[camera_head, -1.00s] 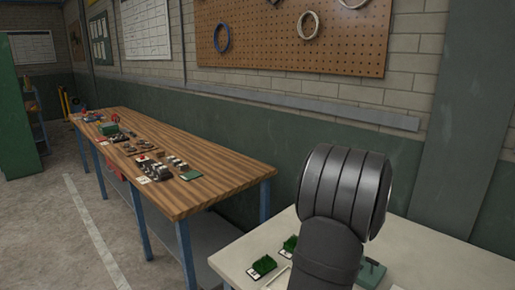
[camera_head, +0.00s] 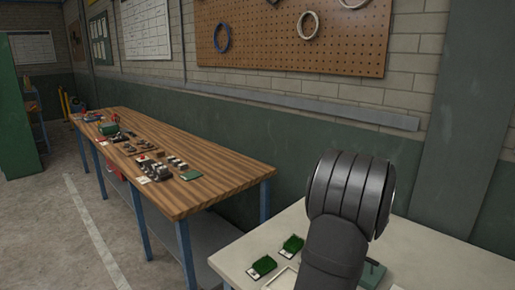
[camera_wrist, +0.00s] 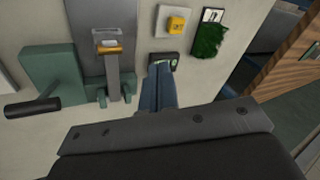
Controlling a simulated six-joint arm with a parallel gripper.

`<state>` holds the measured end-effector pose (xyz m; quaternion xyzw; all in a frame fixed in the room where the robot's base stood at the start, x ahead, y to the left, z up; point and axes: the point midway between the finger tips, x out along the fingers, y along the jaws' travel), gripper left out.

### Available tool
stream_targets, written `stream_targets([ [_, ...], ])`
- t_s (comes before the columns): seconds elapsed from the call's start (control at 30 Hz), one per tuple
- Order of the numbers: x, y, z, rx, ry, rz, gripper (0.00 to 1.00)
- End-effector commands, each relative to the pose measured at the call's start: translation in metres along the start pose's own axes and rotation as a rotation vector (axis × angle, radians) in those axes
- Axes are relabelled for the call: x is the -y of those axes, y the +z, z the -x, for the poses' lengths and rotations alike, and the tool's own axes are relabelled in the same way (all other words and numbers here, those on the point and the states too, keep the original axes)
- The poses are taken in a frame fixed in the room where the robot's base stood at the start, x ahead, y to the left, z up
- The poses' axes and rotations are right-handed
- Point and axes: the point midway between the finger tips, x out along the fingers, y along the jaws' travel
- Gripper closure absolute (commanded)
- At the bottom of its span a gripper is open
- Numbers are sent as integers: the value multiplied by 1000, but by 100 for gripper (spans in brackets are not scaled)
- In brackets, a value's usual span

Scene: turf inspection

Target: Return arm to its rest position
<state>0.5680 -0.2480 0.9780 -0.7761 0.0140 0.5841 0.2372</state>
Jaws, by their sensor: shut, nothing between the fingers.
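My arm rises in front of the pale table (camera_head: 440,250) in the head view, its dark rounded joint above the tabletop. My gripper is hidden in that view. In the wrist view my gripper (camera_wrist: 163,70) points down over the table, its fingers shut together with nothing between them. The fingertips show close to a small dark device (camera_wrist: 172,59) with a light face; I cannot tell whether they touch it.
Green turf samples (camera_head: 262,266) lie on the pale table. The wrist view shows a green-based fixture with a lever (camera_wrist: 50,75), a yellow button on a white plate (camera_wrist: 176,25) and a turf sample (camera_wrist: 209,40). A wooden workbench (camera_head: 225,172) stands at left.

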Motion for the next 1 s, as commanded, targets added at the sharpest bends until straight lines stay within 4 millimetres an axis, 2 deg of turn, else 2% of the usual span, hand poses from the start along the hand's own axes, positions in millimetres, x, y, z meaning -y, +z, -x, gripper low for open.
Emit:
stream_targets([
  [0.7,-52,5,11,202,134,696,100],
  [1.0,-72,5,18,297,161,930,100],
])
